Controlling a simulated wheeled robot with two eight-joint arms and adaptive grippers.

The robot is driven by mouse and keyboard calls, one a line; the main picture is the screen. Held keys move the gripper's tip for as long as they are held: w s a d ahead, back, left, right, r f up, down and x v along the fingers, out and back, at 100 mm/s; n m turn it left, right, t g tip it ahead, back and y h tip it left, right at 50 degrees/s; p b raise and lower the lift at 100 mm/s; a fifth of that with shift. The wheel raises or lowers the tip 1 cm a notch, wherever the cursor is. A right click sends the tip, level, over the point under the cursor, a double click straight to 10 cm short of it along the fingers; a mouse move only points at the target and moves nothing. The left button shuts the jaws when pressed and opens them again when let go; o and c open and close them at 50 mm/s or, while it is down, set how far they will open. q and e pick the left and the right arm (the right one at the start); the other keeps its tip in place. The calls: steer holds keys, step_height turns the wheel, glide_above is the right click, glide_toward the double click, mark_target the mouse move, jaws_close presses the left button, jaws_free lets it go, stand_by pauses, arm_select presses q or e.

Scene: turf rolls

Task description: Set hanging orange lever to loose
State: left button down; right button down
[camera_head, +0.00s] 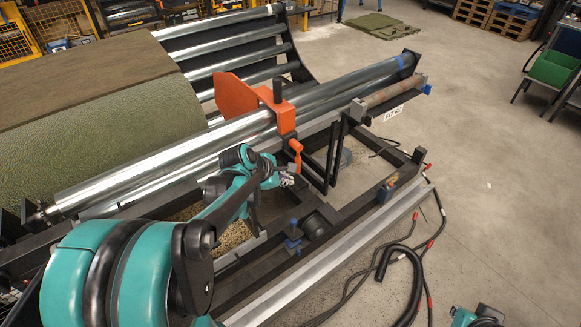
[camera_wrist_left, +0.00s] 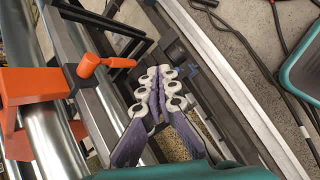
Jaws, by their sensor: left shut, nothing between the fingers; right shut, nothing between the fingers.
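The orange lever (camera_head: 296,152) hangs below the orange clamp block on the metal tube, its grip pointing down. In the left wrist view the orange lever (camera_wrist_left: 104,63) juts to the right from the orange block. My left gripper (camera_head: 287,181) is just below the lever's lower end in the head view. In the left wrist view its fingers (camera_wrist_left: 160,74) are together, empty and apart from the lever, to its right. The fingers of my right gripper do not show.
The orange plate (camera_head: 235,97) and clamp sit on the long metal tube (camera_head: 170,155) beside the green turf roll (camera_head: 90,125). Black frame bars (camera_head: 331,150) stand just right of the lever. Cables (camera_head: 420,270) lie on the floor to the right.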

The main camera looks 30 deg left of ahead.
mark_target(296, 157)
arm_select(q)
steer(key=w+a+f+n+t, duration=0.1)
steer(key=w+a+f+n, duration=0.1)
steer(key=a+n, duration=0.6)
steer(key=shift+w+a+f+n, duration=0.25)
steer(key=shift+a+f+n, duration=0.2)
steer(key=shift+f, duration=0.1)
steer(key=shift+f, duration=0.1)
steer(key=w+d+f+b, duration=0.2)
steer(key=w+f+b, duration=0.2)
steer(key=w+f, duration=0.3)
steer(key=w, duration=0.4)
steer(key=shift+d, duration=0.1)
